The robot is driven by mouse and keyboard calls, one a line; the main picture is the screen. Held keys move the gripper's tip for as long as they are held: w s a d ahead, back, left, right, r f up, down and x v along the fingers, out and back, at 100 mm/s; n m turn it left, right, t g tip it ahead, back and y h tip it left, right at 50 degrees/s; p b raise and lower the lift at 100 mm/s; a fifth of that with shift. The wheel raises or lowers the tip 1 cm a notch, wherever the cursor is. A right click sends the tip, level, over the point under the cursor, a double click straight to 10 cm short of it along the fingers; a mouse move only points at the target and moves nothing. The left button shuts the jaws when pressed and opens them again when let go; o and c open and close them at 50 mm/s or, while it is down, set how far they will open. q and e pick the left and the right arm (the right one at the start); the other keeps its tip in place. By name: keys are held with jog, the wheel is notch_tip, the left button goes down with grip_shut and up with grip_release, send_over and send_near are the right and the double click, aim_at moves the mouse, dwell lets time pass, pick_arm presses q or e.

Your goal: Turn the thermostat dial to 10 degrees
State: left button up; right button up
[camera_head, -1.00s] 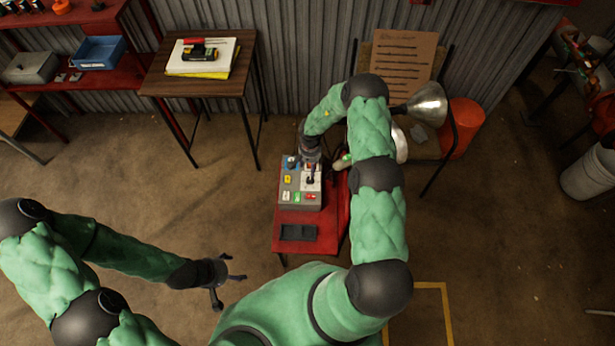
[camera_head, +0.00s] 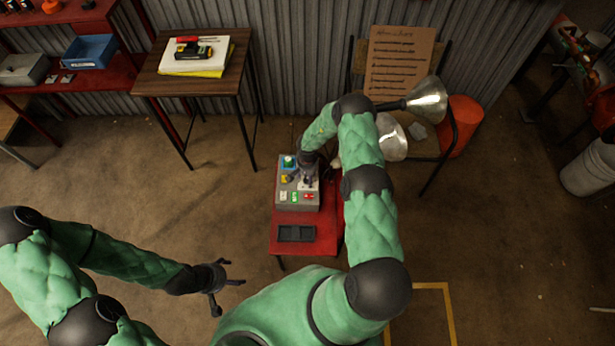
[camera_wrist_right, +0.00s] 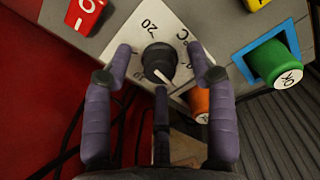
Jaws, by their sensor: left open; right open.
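The thermostat dial (camera_wrist_right: 160,62) is a black knob with a white pointer on a white plate (camera_wrist_right: 150,24) marked 20 and °C. In the wrist view the pointer aims toward the lower right; other scale marks are partly hidden. My right gripper (camera_wrist_right: 163,70) is open, with its purple-grey fingers spread around the dial. I cannot tell whether they touch it. In the head view my right gripper (camera_head: 308,178) is over the grey control box (camera_head: 284,206) and hides the dial. My left gripper (camera_head: 225,279) is open and empty, left of the red table.
The box stands on a red table (camera_head: 330,234) with a dark tray (camera_head: 296,233) in front. Around the dial are a green button (camera_wrist_right: 282,63), a red rocker switch (camera_wrist_right: 83,15) and an orange part (camera_wrist_right: 200,102).

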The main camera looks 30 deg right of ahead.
jog(key=c, duration=1.1)
jog(key=shift+c, duration=0.2)
jog(key=shift+m, duration=0.3)
jog(key=m, duration=0.3)
jog(key=shift+m, duration=0.3)
jog(key=m, duration=0.4)
jog(key=shift+m, duration=0.3)
jog(key=m, duration=0.4)
jog(key=shift+m, duration=1.8)
